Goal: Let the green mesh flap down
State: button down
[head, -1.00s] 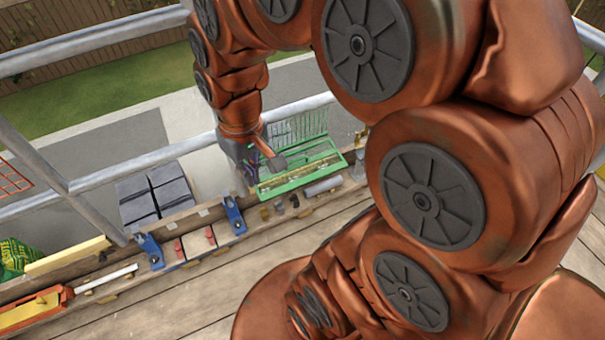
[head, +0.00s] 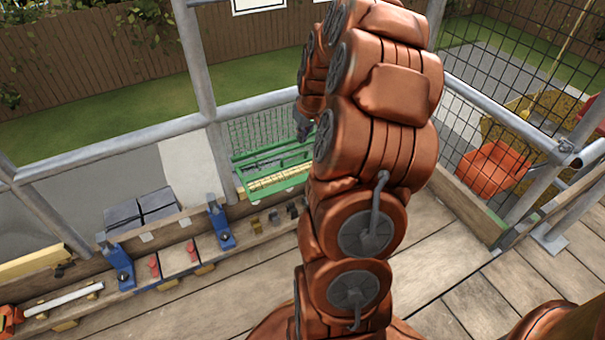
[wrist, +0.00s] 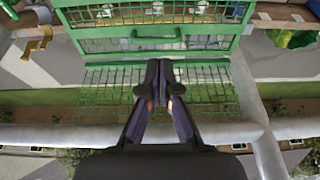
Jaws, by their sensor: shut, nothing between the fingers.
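The green frame (head: 275,180) sits beside the guardrail in the head view, with a yellowish strip inside. Its green mesh flap (head: 255,132) stands raised along the far side. In the wrist view the frame (wrist: 225,53) crosses the top, and mesh (wrist: 103,95) spreads below it, behind my fingers. My gripper (wrist: 159,75) is shut and empty, its tips overlapping the mesh and just below a green bar in the picture. I cannot tell whether they touch. In the head view my arm hides part of the frame and most of the gripper.
Metal guardrails (head: 110,152) run along the far edge. Blue clamps (head: 219,227) and reddish pegs (head: 190,250) stand on the ledge left of the frame. Dark tiles (head: 140,208) lie behind them. A black wire fence (head: 490,80) closes off the right. The plank floor is clear.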

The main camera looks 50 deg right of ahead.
aim_at(301, 166)
jog(key=b+x, duration=0.1)
jog(key=x, duration=0.4)
jog(key=d+b+x, duration=0.1)
jog(key=b+x, duration=0.1)
jog(key=x, duration=0.3)
jog(key=s+d+b+x, duration=0.1)
jog(key=x, duration=0.4)
jog(key=shift+f, duration=0.45)
jog(key=shift+f, duration=0.15)
